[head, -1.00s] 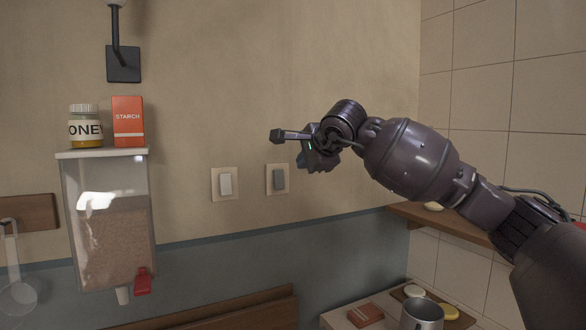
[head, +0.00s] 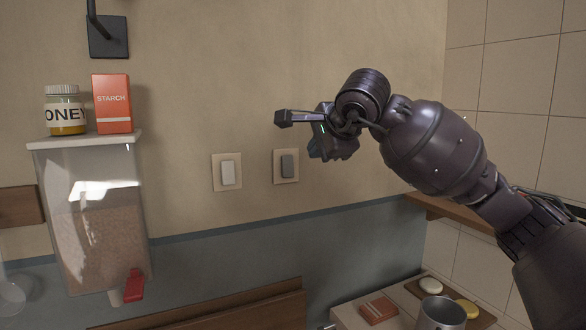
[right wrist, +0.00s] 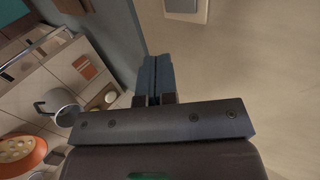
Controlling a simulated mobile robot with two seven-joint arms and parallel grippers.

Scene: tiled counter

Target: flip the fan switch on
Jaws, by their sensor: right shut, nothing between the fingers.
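Two rocker switches sit side by side on the wall, a white one (head: 228,172) on the left and a grey one (head: 287,165) on the right, each on a beige plate. No label shows which is the fan switch. My right gripper (head: 284,118) is shut and empty, its fingers pointing left just above the grey switch in the head view, apart from it. In the right wrist view its closed fingers (right wrist: 156,78) point towards a switch plate (right wrist: 187,10), cut off at the top edge. My left gripper is out of view.
A clear dispenser (head: 95,215) hangs at left, with a honey jar (head: 65,112) and a starch box (head: 112,104) on top. A metal mug (head: 441,314) stands on the low counter at right. A wooden shelf (head: 440,207) is under my right arm. The wall around the switches is bare.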

